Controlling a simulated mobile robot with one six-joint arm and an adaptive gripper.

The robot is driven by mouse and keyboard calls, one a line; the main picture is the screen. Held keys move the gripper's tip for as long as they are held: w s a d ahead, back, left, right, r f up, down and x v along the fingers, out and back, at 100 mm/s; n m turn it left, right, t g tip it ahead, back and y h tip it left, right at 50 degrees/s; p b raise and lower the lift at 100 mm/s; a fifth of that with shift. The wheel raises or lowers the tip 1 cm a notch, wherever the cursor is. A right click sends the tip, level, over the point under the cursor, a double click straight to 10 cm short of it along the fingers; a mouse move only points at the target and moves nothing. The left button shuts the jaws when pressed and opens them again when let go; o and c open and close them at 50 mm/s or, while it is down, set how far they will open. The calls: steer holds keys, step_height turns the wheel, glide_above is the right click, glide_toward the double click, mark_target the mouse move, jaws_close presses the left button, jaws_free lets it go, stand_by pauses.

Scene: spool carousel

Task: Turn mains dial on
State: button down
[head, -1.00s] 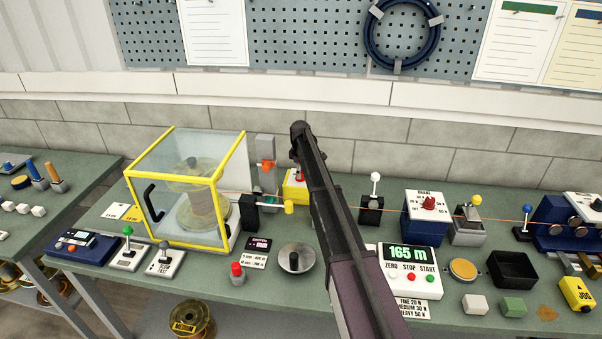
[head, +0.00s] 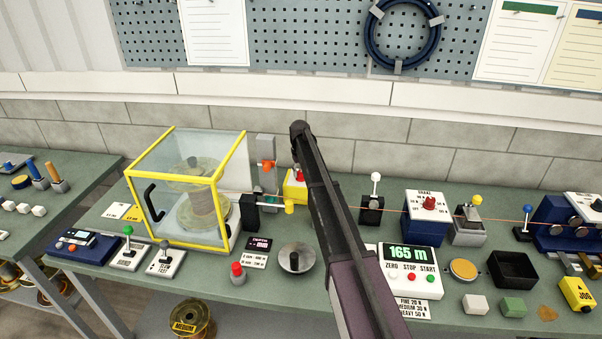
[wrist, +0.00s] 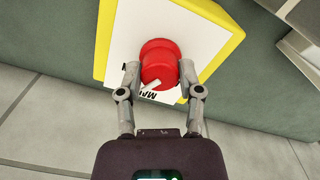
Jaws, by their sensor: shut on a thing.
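The mains dial (wrist: 158,64) is a red round knob on a white plate with a yellow edge (wrist: 103,42). The wrist view shows it with a small white pointer mark and partly covered black lettering beside it. My gripper (wrist: 160,75) has a finger on each side of the knob and is shut on it. In the head view the yellow dial box (head: 292,190) stands at the back of the bench, partly hidden behind my dark arm. A bit of red shows on it there. My fingers are hidden in that view.
A clear yellow-framed guard box (head: 180,190) over a spool stands left of the dial. A grey wall rises behind the bench.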

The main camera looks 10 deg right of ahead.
steer(key=shift+m, duration=1.7)
steer(key=shift+c, duration=1.3)
jaws_free()
steer(key=shift+w, duration=0.1)
steer(key=shift+n, duration=0.4)
